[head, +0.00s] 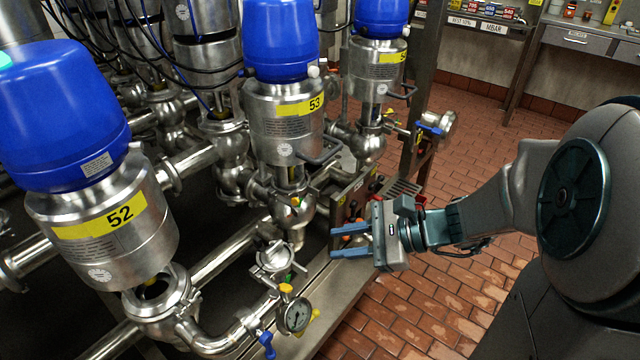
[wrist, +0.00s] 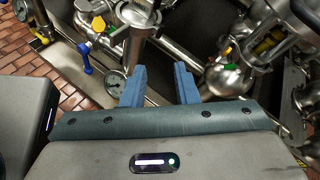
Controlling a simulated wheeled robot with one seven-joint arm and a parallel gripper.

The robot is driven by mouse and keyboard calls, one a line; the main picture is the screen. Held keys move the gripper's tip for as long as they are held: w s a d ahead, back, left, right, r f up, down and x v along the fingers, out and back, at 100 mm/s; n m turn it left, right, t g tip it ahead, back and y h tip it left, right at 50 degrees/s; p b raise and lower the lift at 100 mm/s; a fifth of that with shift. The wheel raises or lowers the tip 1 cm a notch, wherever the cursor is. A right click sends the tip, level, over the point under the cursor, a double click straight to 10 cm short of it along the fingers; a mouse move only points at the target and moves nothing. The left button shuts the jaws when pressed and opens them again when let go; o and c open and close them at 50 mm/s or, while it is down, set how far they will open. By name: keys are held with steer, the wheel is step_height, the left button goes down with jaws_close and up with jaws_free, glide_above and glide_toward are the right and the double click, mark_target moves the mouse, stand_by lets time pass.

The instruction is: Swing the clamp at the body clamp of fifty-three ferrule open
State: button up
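Valve 53 (head: 285,125) stands upright in the middle of the head view, with a blue cap, a steel cylinder and a yellow label. Its rounded steel body (head: 300,214) is below, with a small orange and green part (head: 297,201) at the body's upper side. A similar orange and green part (wrist: 229,60) shows on a round steel body in the wrist view. Whether the clamp there is open or shut is too small to tell. My gripper (head: 334,241) is open and empty, its blue fingers pointing left, to the right of and slightly below the valve body. In the wrist view, its fingers (wrist: 160,88) stand apart.
Valve 52 (head: 105,235) stands at the front left. A pressure gauge (head: 297,315) and a blue-handled valve (head: 266,342) sit low in front. A steel frame rail (head: 338,290) runs beneath my gripper. Tiled floor (head: 440,290) is clear on the right.

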mark_target(301, 191)
steer(key=w+d+f+m+t+y+b, duration=0.1)
steer(key=w+d+f+m+t+b, duration=0.45)
steer(key=w+m+t, duration=0.3)
steer(key=w+a+m+b, duration=0.1)
steer(key=w+a+b, duration=0.1)
steer(key=w+a, duration=0.7)
steer(key=shift+w+a+r+b, duration=0.2)
steer(key=shift+w+a+b, duration=0.15)
steer(key=shift+a, duration=0.25)
jaws_close()
